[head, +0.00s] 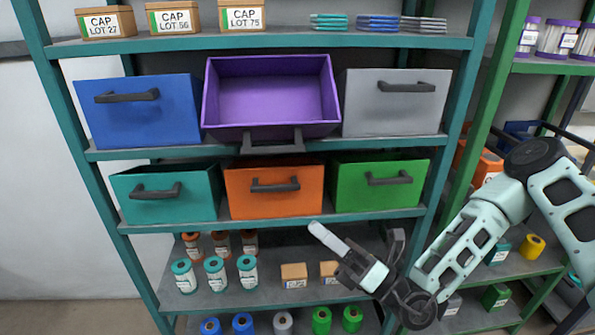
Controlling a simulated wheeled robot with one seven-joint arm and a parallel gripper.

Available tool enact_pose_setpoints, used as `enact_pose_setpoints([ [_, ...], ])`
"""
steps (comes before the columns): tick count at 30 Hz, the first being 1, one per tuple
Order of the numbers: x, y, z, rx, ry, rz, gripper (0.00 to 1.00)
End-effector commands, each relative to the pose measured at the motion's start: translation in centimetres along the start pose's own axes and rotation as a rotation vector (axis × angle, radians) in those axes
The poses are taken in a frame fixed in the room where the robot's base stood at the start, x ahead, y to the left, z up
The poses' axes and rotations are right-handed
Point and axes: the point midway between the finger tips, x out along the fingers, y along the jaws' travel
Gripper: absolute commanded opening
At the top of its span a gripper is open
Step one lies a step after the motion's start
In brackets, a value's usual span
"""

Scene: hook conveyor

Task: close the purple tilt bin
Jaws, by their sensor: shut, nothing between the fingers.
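The purple tilt bin (270,100) is in the middle of the upper bin row in the head view. It is tilted forward and open, and its empty inside shows. Its dark handle (272,143) is at the lower front, hanging over the shelf edge. My gripper (316,230) is shut and empty, below and a little right of the bin, in front of the lower shelves. It is apart from the bin and its handle.
Beside the purple bin are a blue bin (138,112) and a grey bin (392,104). Below are a teal bin (165,205), an orange bin (276,204) and a green bin (378,196). Green-framed shelving (478,130) stands at the right.

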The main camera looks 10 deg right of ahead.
Motion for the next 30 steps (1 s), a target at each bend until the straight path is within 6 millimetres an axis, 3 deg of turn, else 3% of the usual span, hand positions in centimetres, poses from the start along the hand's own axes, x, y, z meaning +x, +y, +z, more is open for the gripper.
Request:
enact_pose_setpoints([
  [3,-0.3,-1.1,0.5,0.014,-0.046,-0.045,0.0],
  [7,0.7,-1.2,0.7,0.015,-0.05,-0.05,0.0],
  [21,9.8,-1.4,1.1,0.014,-0.045,-0.046,0.0],
  [30,12.0,-1.7,3.7,0.014,-0.046,-0.048,0.0],
])
